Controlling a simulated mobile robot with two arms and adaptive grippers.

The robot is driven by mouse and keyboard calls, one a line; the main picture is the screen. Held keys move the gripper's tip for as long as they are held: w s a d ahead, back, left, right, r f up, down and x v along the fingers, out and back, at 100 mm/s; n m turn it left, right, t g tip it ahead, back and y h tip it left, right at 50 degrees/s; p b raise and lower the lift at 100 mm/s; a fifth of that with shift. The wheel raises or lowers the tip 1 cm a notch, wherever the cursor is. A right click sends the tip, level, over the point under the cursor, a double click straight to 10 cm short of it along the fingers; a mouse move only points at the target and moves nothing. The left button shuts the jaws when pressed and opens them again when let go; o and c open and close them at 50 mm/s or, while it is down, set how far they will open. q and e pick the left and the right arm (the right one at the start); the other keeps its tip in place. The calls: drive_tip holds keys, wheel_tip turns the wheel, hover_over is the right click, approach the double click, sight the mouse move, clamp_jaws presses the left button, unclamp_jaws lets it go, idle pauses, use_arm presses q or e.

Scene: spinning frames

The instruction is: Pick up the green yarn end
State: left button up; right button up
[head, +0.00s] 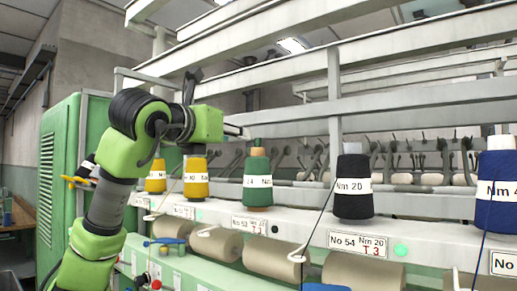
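A green yarn cone (257,187) with a white label band and an orange tip stands upright on the machine's white ledge, near the middle of the head view. I cannot make out a loose green yarn end on or below it. My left arm rises from the bottom left, with its wrist left of the green cone and above the yellow cones. A black part at the wrist (191,86) seems to be my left gripper, apart from the cone; its fingers are too unclear to tell open from shut. My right gripper is out of view.
Yellow cones (196,186), a black cone (353,200) and a blue cone (497,205) share the ledge. Dark and blue threads hang from the last two. Beige rollers (274,258) lie below. White rails (405,104) cross above. A green cabinet (62,165) stands left.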

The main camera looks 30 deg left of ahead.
use_arm(q)
drive_tip(key=p, duration=0.2)
approach(256, 139)
drive_tip(key=w, duration=0.3)
drive_tip(key=w+p, duration=0.1)
drive_tip(key=w, duration=0.1)
drive_tip(key=w+a+p, duration=0.1)
drive_tip(key=w+p, duration=0.1)
drive_tip(key=w, duration=0.1)
drive_tip(key=shift+w+a+f, duration=0.1)
drive_tip(key=shift+w, duration=0.25)
drive_tip(key=shift+s, duration=0.15)
drive_tip(key=shift+c, duration=0.7)
drive_tip(key=c, duration=0.7)
